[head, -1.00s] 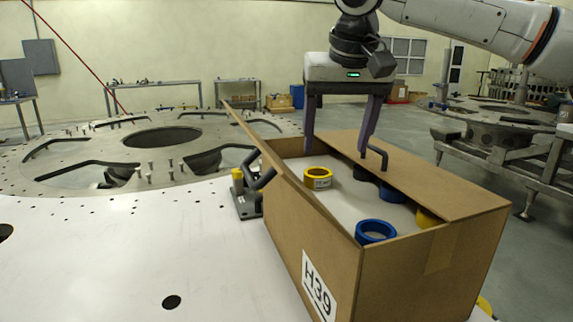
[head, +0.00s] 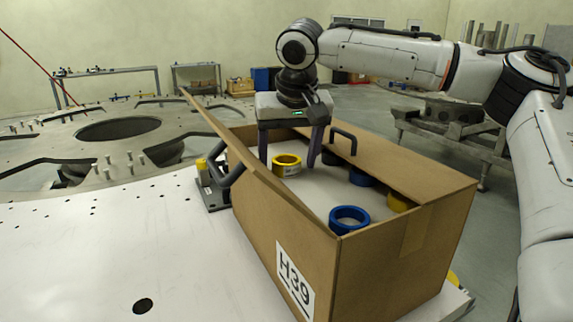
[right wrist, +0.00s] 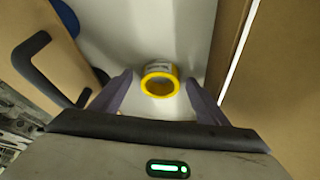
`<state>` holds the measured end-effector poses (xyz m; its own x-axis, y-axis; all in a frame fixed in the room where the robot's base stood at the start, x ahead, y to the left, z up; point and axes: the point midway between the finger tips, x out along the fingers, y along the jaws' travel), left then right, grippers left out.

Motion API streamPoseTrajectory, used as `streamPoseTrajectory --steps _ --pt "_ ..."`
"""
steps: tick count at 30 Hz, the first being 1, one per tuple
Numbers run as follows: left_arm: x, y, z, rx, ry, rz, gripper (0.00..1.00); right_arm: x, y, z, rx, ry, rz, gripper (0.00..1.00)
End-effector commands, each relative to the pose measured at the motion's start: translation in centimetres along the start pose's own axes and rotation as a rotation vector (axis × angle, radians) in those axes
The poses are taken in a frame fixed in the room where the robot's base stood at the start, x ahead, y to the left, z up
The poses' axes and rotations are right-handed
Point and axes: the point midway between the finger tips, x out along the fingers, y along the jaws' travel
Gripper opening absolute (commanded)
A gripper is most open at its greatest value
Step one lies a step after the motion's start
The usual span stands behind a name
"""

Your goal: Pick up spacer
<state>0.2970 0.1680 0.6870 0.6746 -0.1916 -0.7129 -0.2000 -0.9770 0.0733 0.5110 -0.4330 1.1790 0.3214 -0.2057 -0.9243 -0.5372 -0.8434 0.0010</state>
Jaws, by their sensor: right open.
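A yellow ring-shaped spacer (head: 287,165) with a white label stands on the pale floor of the cardboard box (head: 345,268). It also shows in the right wrist view (right wrist: 160,82), between and beyond the fingers. My right gripper (head: 287,167) is open, with its fingers reaching down into the box on either side of the yellow spacer; they do not appear to touch it. A blue spacer (head: 349,219) lies near the box's front corner. Another blue spacer (head: 361,176) and another yellow spacer (head: 399,201) are partly hidden under the right flap. My left gripper is out of view.
The box's left flap (head: 222,131) stands raised, and its right flap (head: 420,172) with a black handle (head: 343,141) covers part of the inside. A black and yellow clamp (head: 212,180) stands beside the box on the white plate (head: 120,250).

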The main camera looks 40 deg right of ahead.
Motion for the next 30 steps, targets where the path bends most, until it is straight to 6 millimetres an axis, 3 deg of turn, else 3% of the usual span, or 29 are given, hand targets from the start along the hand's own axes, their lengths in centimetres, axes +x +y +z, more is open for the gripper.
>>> streamPoseTrajectory --steps 7,15,23,30 --pt "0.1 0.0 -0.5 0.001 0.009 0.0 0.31 0.2 0.0 0.0 0.0 0.001 -0.002 0.67" --pt "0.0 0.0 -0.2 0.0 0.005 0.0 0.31 0.1 0.0 0.0 0.0 0.001 -0.001 0.22" --pt "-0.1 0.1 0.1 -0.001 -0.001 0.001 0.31 -0.2 0.0 -0.2 0.001 0.003 -0.001 0.22" --pt "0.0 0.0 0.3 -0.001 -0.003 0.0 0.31 -3.9 -0.1 -1.8 0.003 0.007 -0.002 0.22"
